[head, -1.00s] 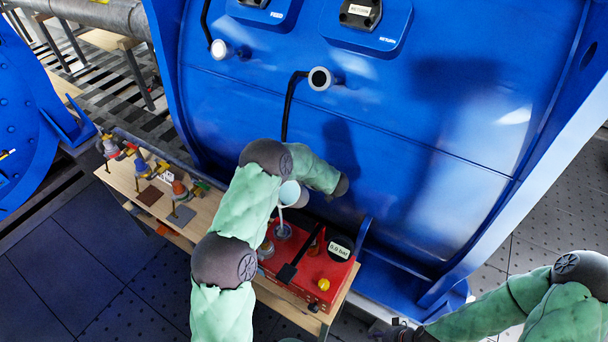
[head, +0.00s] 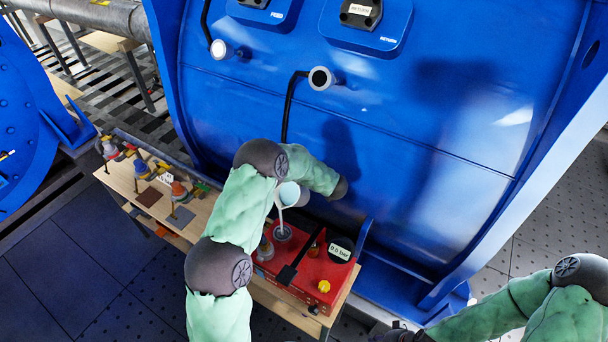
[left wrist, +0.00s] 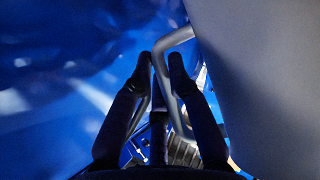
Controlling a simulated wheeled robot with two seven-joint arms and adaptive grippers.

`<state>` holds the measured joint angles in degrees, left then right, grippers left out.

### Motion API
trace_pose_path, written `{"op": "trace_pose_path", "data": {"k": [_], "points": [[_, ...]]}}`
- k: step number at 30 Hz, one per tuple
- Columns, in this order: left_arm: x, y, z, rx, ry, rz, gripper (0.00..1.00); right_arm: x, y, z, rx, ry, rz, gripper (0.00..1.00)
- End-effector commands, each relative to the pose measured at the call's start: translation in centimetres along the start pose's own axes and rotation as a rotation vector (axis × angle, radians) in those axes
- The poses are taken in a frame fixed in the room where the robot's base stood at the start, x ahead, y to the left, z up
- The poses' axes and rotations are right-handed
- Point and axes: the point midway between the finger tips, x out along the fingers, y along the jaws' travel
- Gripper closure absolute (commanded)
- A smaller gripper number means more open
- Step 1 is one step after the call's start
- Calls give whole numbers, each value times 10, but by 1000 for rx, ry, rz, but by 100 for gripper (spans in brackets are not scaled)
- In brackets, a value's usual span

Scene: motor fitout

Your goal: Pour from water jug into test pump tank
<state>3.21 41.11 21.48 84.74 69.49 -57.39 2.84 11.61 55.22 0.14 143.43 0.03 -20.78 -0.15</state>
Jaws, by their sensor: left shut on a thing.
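The water jug (head: 289,194) is pale grey-blue and tilted above the red test pump. A thin pale stream falls from its lip to the round opening of the test pump tank (head: 318,270). The left wrist view shows the jug's smooth grey wall (left wrist: 265,80) at the right and its bent handle (left wrist: 163,50) between my fingers. My left gripper (left wrist: 162,60) is shut on that handle; in the head view my arm largely hides it. My right gripper (head: 400,335) is at the bottom edge, partly cut off, and its fingers are unclear.
The pump stands on a wooden bench (head: 270,298), with a 0.0 bar gauge (head: 340,249) and a yellow knob (head: 324,286). Several valves and fittings (head: 178,191) stand on the bench's left part. A large blue vessel (head: 420,120) rises close behind. Tiled floor lies in front.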

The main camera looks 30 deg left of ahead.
Motion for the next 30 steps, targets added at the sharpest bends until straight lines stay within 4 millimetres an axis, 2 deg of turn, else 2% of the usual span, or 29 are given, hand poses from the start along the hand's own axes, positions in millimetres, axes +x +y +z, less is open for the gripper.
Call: {"op": "trace_pose_path", "data": {"k": [30], "points": [[-5, 6, -6, -34, 3, 37, 100, 6, 2, 0, 0, 0, 0, 60]]}}
